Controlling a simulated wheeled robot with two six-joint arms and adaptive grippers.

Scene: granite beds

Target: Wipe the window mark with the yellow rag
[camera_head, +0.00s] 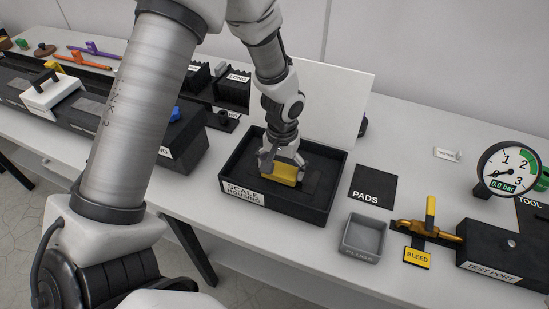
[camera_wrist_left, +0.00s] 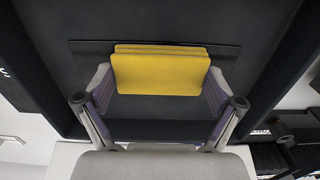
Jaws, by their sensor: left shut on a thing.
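The yellow rag (camera_head: 285,175) is a folded block held in my left gripper (camera_head: 282,163), inside the black tray labelled SCALE HOUSING (camera_head: 329,196). In the left wrist view the rag (camera_wrist_left: 160,74) sits between the two fingers of the gripper (camera_wrist_left: 158,90), which are shut on its sides. A dark flat panel (camera_head: 312,181), seemingly the window, lies on the tray floor under and beside the rag. I see no mark on its visible part; the rag and gripper hide some of it. I cannot tell whether the rag touches the panel. My right gripper is not in view.
A black PADS mat (camera_head: 373,187) and a grey PLUGS bin (camera_head: 364,238) are right of the housing. Farther right are the yellow-handled valve (camera_head: 430,210), TEST PORT block (camera_head: 495,252) and gauge (camera_head: 508,169). A white board (camera_head: 325,95) stands behind; a black rack (camera_head: 185,140) is left.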

